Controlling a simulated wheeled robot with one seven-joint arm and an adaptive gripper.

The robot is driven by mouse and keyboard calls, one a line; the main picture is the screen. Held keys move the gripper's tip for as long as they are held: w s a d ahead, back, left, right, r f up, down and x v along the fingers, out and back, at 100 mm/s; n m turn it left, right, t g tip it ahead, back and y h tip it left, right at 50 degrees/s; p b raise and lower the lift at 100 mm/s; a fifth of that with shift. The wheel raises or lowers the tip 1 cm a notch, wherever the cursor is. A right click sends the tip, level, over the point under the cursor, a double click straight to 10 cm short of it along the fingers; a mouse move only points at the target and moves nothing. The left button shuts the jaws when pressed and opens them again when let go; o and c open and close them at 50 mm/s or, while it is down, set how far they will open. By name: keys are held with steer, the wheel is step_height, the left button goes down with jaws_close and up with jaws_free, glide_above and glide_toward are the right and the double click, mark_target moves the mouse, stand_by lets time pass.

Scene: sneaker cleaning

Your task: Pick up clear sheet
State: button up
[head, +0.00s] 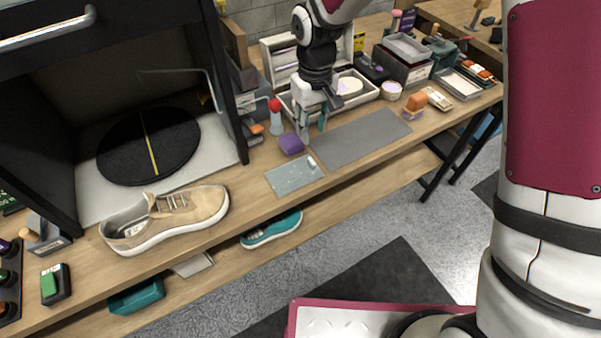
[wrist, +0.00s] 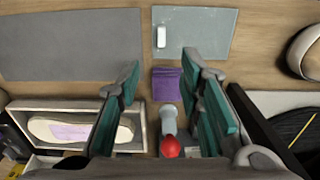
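A clear bluish sheet (head: 290,180) lies flat on the bench near its front edge, with a small white block (head: 312,164) on its upper right part. The sheet also shows at the top of the wrist view (wrist: 208,42), beyond my fingertips. My gripper (head: 312,134) hangs above the bench, behind and to the right of the sheet and apart from it. In the wrist view my gripper (wrist: 162,72) has its two teal-padded fingers spread wide with nothing held between them.
A grey mat (head: 358,137) lies right of the sheet. A tan sneaker (head: 170,217) stands to the left. A white tray with a shoe-shaped item (wrist: 80,130) is nearby.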

mark_target(310, 159)
step_height(310, 159, down, 11)
steer(key=shift+s+a+f+p, duration=0.1)
steer(key=shift+s+p, duration=0.05)
steer(key=shift+p, duration=0.6)
jaws_close()
